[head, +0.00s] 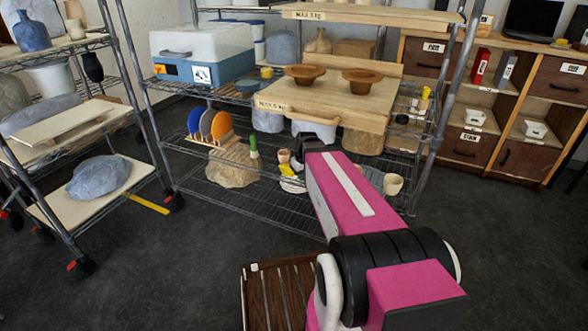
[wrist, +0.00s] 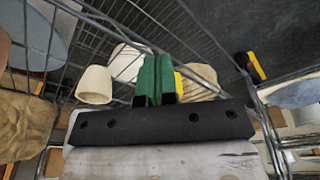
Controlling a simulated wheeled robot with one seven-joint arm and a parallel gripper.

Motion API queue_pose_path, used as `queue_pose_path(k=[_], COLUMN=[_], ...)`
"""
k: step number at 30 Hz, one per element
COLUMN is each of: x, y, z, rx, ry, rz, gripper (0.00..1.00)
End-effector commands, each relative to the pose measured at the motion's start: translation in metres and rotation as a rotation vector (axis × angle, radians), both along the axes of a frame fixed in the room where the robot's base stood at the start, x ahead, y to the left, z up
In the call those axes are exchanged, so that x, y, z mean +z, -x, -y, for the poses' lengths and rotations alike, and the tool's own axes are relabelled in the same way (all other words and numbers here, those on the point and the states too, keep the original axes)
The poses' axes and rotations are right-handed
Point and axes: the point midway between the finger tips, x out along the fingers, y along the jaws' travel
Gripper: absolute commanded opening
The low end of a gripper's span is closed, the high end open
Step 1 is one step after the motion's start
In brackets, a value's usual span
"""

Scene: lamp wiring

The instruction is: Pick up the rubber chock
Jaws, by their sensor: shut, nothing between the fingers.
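I cannot pick out the rubber chock with certainty. A long yellow piece (head: 148,204) lies on the dark floor beside a cart caster in the head view. A yellow and black piece (wrist: 256,67) lies on the floor at the upper right of the wrist view; I cannot tell if it is the same thing. My gripper (wrist: 153,80) shows its two green fingers together in the wrist view, shut and empty, apart from that piece. In the head view my arm hides most of the gripper near the wire shelf.
The wire shelf (head: 200,200) ahead holds pots, plates and a wrapped bundle on its low level. A wooden board with two brown bowls (head: 305,75) is above. A cart with a grey-blue lump (head: 98,176) stands at left. Floor in front is mostly clear.

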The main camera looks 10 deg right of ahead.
Motion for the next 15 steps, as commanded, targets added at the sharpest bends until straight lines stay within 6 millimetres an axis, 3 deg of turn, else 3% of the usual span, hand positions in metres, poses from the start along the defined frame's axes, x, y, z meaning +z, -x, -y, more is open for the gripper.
queue_pose_path(k=[8,15], x=[0.0,-0.001], y=[-0.018,-0.055], z=[-0.005,-0.016], rx=[0.0,0.0], ry=[0.0,0.0], rz=[0.0,-0.001], gripper=[0.0,0.0])
